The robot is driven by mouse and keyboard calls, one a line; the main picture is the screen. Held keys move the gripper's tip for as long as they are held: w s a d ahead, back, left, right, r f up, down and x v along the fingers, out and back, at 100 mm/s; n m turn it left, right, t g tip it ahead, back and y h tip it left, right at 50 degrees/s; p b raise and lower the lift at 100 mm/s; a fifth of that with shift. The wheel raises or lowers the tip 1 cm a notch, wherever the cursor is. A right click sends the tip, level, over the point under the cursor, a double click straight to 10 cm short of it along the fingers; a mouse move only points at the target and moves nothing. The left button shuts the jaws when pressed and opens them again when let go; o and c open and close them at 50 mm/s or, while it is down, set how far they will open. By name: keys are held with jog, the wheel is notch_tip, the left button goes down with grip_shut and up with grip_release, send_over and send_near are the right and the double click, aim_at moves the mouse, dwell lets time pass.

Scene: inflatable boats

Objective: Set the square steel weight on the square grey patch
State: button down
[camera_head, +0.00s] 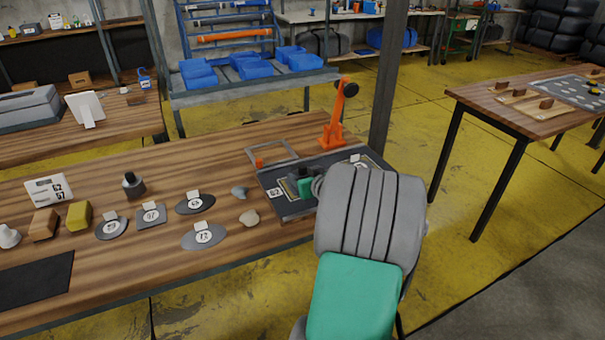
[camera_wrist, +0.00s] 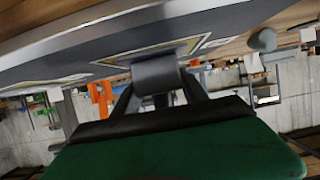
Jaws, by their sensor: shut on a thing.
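My gripper (camera_head: 303,186) is low over the dark board at the right end of the wooden table, largely hidden behind my arm in the head view. In the wrist view my gripper (camera_wrist: 157,88) is shut on a grey steel piece, the square steel weight (camera_wrist: 155,72), close under the board's surface as pictured. I cannot tell whether it touches the board. The square grey patch (camera_head: 151,222) lies on the table to the left, with a small white label card on it, apart from my gripper.
The dark board (camera_head: 295,210) has yellow-framed places and label cards. Round grey patches (camera_head: 203,238) lie near the square one. A dark knobbed weight (camera_head: 133,186) stands behind them. Pebbles (camera_head: 249,218), an orange stand (camera_head: 336,120) and a grey frame (camera_head: 271,152) are near the board.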

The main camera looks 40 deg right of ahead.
jog(key=shift+d, duration=0.1)
jog(key=c, duration=0.6)
grip_release()
jog(key=shift+r, duration=0.2)
jog(key=v, duration=1.1)
jog(key=shift+s, duration=0.4)
jog(key=shift+s+a+r, duration=0.1)
jog(key=shift+a, duration=0.1)
